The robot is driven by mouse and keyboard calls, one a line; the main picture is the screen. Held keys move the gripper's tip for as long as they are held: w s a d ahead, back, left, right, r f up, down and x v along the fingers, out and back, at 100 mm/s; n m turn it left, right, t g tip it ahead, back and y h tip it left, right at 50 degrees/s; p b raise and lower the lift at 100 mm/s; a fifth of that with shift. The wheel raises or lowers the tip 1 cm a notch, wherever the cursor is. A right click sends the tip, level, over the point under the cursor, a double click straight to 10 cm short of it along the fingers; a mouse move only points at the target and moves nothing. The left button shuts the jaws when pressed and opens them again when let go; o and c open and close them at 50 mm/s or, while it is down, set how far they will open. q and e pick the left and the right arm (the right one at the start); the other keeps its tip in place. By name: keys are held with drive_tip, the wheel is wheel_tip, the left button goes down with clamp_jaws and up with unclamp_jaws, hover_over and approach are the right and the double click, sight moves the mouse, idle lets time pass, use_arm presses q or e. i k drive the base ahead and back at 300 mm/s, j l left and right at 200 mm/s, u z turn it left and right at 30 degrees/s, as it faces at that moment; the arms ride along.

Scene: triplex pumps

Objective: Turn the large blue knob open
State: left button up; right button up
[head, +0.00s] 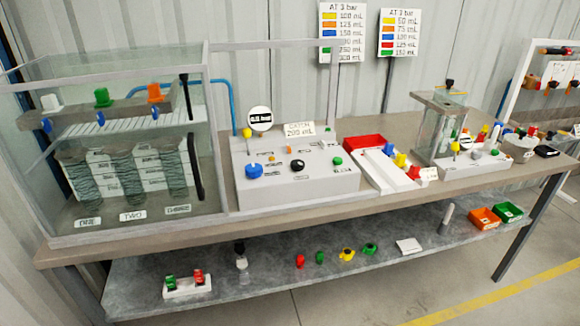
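The large blue knob (254,171) sits on the front left of the white control box (300,178), on the middle of the long table. It looks larger than the other knobs on that box. How far it is turned cannot be told at this size. Several smaller blue pieces, such as the blue valve (47,125), show inside the glass tank at the left. Neither of my grippers is in the head view, and nothing touches the knob.
The glass tank (215,130) stands close to the left of the box. A yellow-topped lever (247,134) and a round gauge (260,118) rise behind the knob. A red bin (365,142) stands to the right. The lower shelf (330,285) holds small parts.

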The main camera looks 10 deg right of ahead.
sight(253, 170)
drive_tip(key=i+l+u, duration=0.1)
drive_tip(key=l, duration=0.3)
drive_tip(key=i+l+u, duration=0.1)
drive_tip(key=l, duration=0.3)
drive_tip(key=i+l+u, duration=0.1)
drive_tip(key=i+l, duration=0.15)
drive_tip(key=l, duration=0.2)
drive_tip(key=i+l+u, duration=0.1)
drive_tip(key=l, duration=0.35)
